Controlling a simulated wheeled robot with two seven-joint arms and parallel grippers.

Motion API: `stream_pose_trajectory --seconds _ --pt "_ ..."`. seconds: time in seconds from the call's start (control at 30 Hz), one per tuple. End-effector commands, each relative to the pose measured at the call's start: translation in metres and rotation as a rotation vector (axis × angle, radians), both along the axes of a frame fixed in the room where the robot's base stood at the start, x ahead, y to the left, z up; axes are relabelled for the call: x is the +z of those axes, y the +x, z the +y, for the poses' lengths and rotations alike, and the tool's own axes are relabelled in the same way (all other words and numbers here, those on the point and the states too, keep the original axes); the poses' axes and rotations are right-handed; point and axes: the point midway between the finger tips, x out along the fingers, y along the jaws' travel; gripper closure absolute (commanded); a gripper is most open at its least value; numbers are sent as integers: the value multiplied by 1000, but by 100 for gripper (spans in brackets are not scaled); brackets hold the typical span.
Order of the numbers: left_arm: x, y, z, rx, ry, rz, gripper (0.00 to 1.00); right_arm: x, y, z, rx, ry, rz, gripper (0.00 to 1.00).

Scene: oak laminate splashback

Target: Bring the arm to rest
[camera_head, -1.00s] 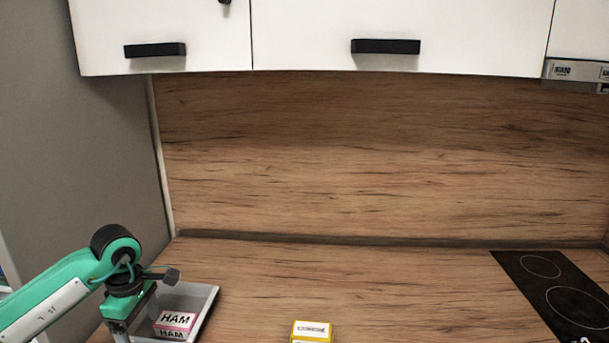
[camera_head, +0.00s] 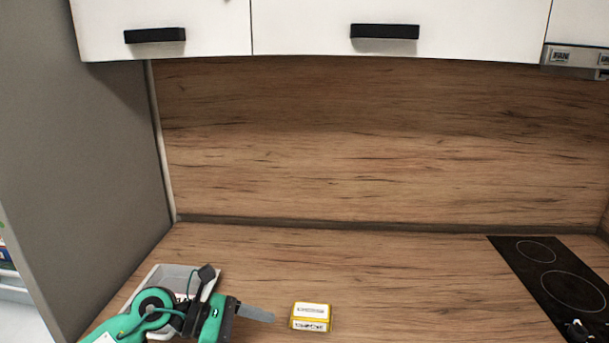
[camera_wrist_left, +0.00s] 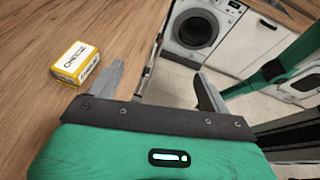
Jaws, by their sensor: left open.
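My left gripper (camera_head: 255,314) is over the counter in the head view, in front of the grey tray (camera_head: 212,284) and pointing right. It is open and empty, with both fingers apart in the left wrist view (camera_wrist_left: 160,85). A yellow and white cheese box (camera_head: 311,316) stands on the counter just right of the fingers, apart from them. The box also shows in the wrist view (camera_wrist_left: 75,62), left of the fingers. My left arm covers part of the tray, and the ham box is hidden. My right gripper is not in view.
A black cooktop (camera_head: 555,280) lies at the right of the wooden counter (camera_head: 400,275). White cabinets (camera_head: 330,30) hang above. The counter between the cheese box and cooktop is clear. A washing machine (camera_wrist_left: 200,25) shows below the counter edge in the wrist view.

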Motion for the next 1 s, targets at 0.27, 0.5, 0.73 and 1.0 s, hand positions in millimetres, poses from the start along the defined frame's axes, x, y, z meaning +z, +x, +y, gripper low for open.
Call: stream_pose_trajectory --seconds 0.27,0.5,0.73,1.0 --pt "66 -8 -30 266 -661 344 19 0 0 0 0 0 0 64" --pt "82 12 14 574 -1162 736 19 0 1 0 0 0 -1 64" --pt "32 21 80 941 -1567 1153 19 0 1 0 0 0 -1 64" --pt "-83 -26 140 1484 -1914 1647 19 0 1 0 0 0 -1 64"
